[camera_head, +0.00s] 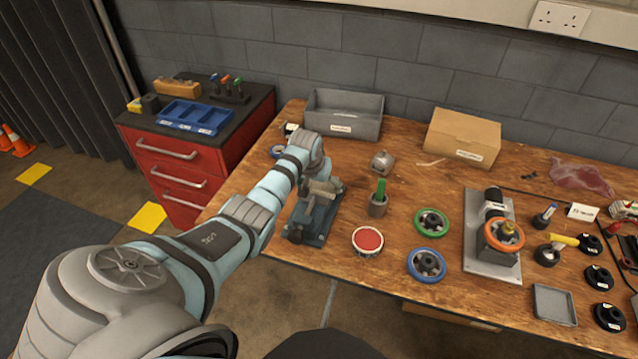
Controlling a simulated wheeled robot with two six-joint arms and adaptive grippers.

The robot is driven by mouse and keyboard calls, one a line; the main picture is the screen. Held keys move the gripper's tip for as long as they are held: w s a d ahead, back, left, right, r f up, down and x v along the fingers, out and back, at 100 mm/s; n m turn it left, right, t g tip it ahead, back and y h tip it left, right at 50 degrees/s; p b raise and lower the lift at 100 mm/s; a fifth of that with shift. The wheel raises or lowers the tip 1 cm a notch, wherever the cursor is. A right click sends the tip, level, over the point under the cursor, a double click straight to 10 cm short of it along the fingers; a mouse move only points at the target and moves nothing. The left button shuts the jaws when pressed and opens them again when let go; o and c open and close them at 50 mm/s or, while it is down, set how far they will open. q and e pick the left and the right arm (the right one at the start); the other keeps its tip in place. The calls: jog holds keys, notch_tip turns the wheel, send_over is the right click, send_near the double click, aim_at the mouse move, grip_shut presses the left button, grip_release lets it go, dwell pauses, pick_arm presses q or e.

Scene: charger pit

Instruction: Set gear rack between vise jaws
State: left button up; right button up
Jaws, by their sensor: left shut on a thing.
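The blue-grey bench vise (308,222) stands near the front left of the wooden bench. My left arm reaches over from the left, and its wrist is above the back of the vise. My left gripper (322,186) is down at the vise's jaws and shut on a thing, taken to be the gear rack. The wrist and fingers hide most of the jaws and the rack, so I cannot tell whether the rack sits between the jaws or above them. My right gripper is not in view.
A grey bin (343,115) and a cardboard box (461,137) stand at the back. A cup with a green-handled tool (378,205), a red-topped round tin (367,241) and green (431,222) and blue (426,265) rings lie right of the vise. A red drawer cabinet (182,170) stands left.

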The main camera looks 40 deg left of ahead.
pick_arm(q)
jog(key=shift+f, duration=0.1)
jog(key=o, duration=1.2)
jog(key=shift+c, duration=0.2)
jog(key=v, duration=1.2)
jog(key=shift+d, duration=0.1)
